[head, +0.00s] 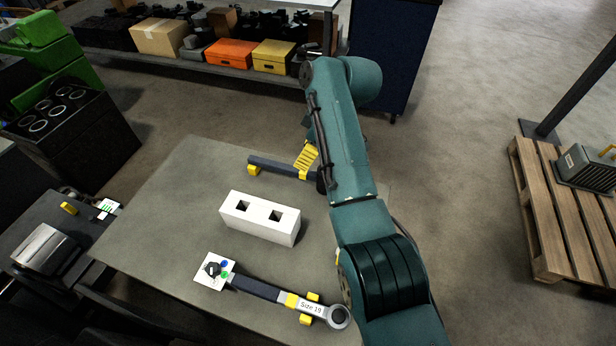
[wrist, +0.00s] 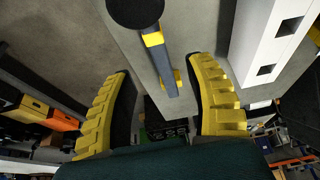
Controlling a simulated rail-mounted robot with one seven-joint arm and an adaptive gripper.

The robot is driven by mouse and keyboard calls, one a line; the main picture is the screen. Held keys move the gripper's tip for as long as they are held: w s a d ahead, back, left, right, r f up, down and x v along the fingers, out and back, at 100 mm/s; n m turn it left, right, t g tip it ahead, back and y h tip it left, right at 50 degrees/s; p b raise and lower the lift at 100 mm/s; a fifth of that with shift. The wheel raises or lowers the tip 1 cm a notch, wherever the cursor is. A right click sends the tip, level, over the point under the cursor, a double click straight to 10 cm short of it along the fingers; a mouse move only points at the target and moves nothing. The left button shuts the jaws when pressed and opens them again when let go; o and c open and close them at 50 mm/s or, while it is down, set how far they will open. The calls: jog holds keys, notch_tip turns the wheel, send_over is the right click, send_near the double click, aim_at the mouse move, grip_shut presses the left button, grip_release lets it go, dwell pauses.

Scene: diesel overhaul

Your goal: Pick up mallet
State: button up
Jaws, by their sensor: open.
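The mallet has a dark handle (head: 275,166) and lies on the far part of the grey table, resting on yellow supports (head: 253,170). In the head view its head end is mostly hidden by my arm. In the wrist view the round black mallet head (wrist: 135,10) is at the top edge, and the handle (wrist: 165,68) runs down from it. My gripper (wrist: 160,67) is open, with one yellow finger on each side of the handle in that picture. I cannot tell its exact height above it. One finger (head: 306,157) shows over the handle in the head view.
A white block (head: 260,217) with two square holes stands near the mallet; it also shows in the wrist view (wrist: 265,40). A wrench marked Size 19 (head: 285,298) lies nearer, beside a white control plate (head: 213,271). A shelf with boxes (head: 230,53) stands behind.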

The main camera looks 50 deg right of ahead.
aim_at(294, 169)
jog(key=b+x, duration=0.1)
jog(key=x, duration=0.3)
jog(key=shift+w+f, duration=0.2)
jog(key=shift+f, duration=0.1)
jog(key=b+x, duration=0.2)
jog(key=x, duration=0.1)
jog(key=b+x, duration=0.1)
jog(key=x, duration=0.1)
jog(key=shift+w+f, duration=0.1)
jog(key=shift+w, duration=0.2)
jog(key=shift+c, duration=0.2)
grip_shut()
